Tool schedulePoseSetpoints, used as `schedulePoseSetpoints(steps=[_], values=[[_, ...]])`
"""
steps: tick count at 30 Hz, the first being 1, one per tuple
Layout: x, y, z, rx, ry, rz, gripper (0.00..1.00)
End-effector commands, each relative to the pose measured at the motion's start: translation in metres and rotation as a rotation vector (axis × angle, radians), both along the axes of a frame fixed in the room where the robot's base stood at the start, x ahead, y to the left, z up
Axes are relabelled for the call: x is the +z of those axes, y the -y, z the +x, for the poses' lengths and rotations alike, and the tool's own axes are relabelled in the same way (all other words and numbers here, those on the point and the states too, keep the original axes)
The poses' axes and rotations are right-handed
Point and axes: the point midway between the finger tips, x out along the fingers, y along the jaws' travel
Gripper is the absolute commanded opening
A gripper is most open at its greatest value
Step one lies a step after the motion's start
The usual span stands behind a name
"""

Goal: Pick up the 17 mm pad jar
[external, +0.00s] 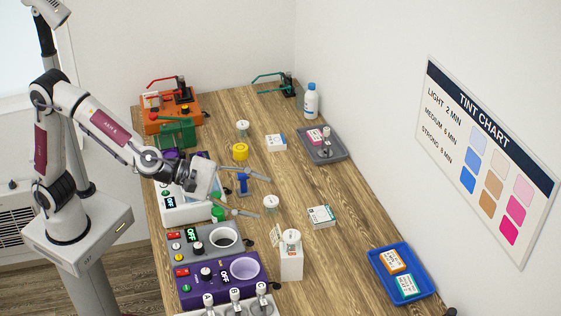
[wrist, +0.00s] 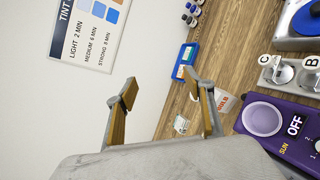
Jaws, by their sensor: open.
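Several small clear jars with white lids show in the external view, and their size labels are too small to read, so I cannot tell which is the 17 mm pad jar. One jar (external: 270,204) stands on the table by my fingertips. Another jar (external: 242,128) stands farther back, and a third jar (external: 291,237) sits on a white box (external: 291,263). My gripper (external: 263,197) is open, its fingers spread above the table near the first jar. In the wrist view both fingers (wrist: 167,94) are apart with no object visibly held between them.
Purple and grey devices (external: 245,273) line the table's left side. A yellow jar (external: 240,152) and a blue stand (external: 242,182) are close to my gripper. A white-and-teal box (external: 321,216) lies right of it. A blue tray (external: 431,285) holds two boxes.

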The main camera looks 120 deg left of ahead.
Motion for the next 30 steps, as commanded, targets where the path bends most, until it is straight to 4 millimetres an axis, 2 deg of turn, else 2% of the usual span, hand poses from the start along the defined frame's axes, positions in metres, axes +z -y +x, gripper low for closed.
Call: schedulePoseSetpoints(steps=[6, 14, 23, 30], values=[[-0.031, -0.047, 0.017, 0.247, 0.095, -0.173, 0.53], [-0.076, -0.099, 0.019, 0.548, 0.225, -0.346, 0.53], [-0.14, -0.147, -0.001, 0.9, 0.392, -0.485, 0.53], [-0.195, -0.174, -0.034, 1.182, 0.544, -0.541, 0.53]])
